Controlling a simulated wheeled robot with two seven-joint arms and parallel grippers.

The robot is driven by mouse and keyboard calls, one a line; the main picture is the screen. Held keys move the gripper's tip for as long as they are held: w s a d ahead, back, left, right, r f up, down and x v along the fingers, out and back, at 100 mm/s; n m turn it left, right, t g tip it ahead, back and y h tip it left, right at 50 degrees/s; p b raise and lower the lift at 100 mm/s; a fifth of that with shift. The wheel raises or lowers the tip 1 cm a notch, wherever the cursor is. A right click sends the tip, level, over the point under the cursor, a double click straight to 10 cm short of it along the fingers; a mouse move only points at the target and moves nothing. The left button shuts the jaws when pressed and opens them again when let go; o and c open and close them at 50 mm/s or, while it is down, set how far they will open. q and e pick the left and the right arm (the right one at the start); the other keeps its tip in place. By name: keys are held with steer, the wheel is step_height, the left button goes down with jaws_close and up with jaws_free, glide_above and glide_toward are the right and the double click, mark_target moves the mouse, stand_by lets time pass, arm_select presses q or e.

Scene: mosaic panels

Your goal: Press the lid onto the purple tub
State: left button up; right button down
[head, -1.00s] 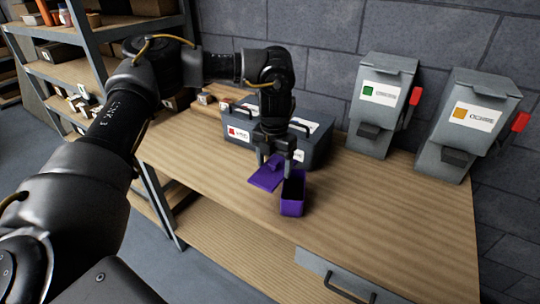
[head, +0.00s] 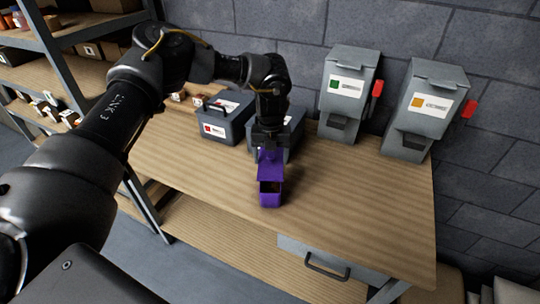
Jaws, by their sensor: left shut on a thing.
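The purple tub (head: 270,199) stands upright on the wooden workbench, with its dark open inside showing at the front. My left gripper (head: 269,153) points down and is shut on the purple lid (head: 270,170), by its raised grip as far as I can see. The lid is above the back part of the tub and covers it from this view. The lid looks apart from the tub's front rim; whether it touches the back rim I cannot tell. The gripper's fingertips are mostly hidden against the lid. My right gripper is not in view.
Two grey cases stand behind, one with a red label (head: 222,124), the other (head: 294,129) partly hidden by my arm. Two grey dispensers (head: 346,98) (head: 424,112) stand against the block wall. The workbench (head: 360,200) is clear right of the tub. Shelves (head: 75,70) are at left.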

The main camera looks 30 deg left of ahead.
arm_select(q)
step_height(320, 180, down, 4)
steer(key=b, duration=0.2)
steer(key=shift+r+b, duration=0.2)
steer(key=shift+b, duration=0.1)
steer(key=shift+f+b, duration=0.35)
steer(key=shift+f, duration=0.55)
steer(key=shift+f, duration=0.25)
stand_by(0.3)
steer(key=shift+f, duration=0.4)
stand_by(0.7)
stand_by(0.3)
steer(key=o, duration=1)
steer(key=shift+o, duration=0.6)
steer(key=shift+r, duration=0.1)
